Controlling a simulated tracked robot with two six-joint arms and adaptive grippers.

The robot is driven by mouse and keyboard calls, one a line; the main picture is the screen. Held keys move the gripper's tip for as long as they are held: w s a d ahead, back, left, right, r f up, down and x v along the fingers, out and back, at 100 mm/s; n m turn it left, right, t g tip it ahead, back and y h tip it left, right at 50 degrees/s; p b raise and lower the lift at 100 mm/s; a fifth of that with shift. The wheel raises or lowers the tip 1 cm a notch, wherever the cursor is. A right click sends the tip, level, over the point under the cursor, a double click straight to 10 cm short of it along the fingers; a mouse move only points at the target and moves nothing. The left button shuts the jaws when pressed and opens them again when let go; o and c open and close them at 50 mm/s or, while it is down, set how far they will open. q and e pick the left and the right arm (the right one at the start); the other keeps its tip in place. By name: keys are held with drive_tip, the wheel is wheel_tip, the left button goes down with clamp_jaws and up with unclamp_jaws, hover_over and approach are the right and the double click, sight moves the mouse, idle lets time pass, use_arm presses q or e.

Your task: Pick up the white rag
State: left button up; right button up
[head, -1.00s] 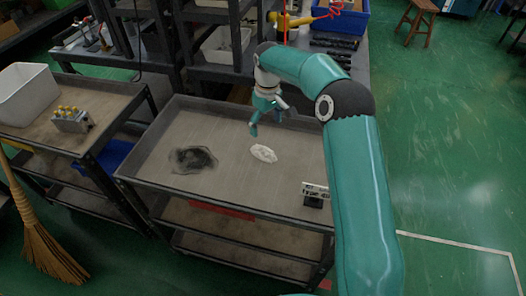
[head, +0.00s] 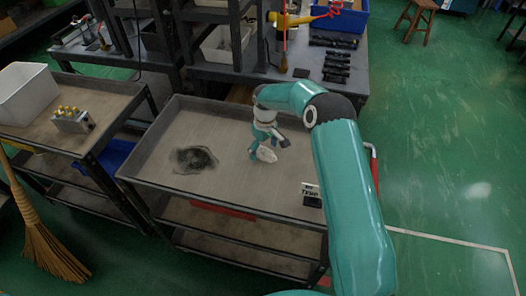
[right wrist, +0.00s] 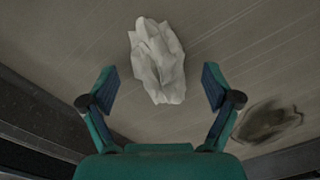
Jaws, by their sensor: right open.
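The white rag (head: 267,154) lies crumpled on the tray top of the middle cart (head: 225,190), partly hidden behind my right gripper in the head view. In the right wrist view the rag (right wrist: 157,60) is in full sight, ahead of and between the two open fingers. My right gripper (head: 262,153) points down just above the rag, and its fingers (right wrist: 160,90) are apart with nothing between them. I cannot tell in the head view whether a fingertip touches the rag. My left gripper is not in view.
A dark stain (head: 194,160) marks the tray left of the rag. A small labelled sign (head: 311,195) stands at the tray's right. A raised rim edges the cart. A left cart holds a valve block (head: 72,120) and a white bin (head: 25,92).

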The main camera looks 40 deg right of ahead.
sight(264, 147)
drive_tip(key=c, duration=1.1)
drive_tip(key=shift+r, duration=0.1)
drive_tip(key=shift+c, duration=0.2)
wheel_tip(264, 147, up, 20)
drive_tip(key=shift+b, duration=0.3)
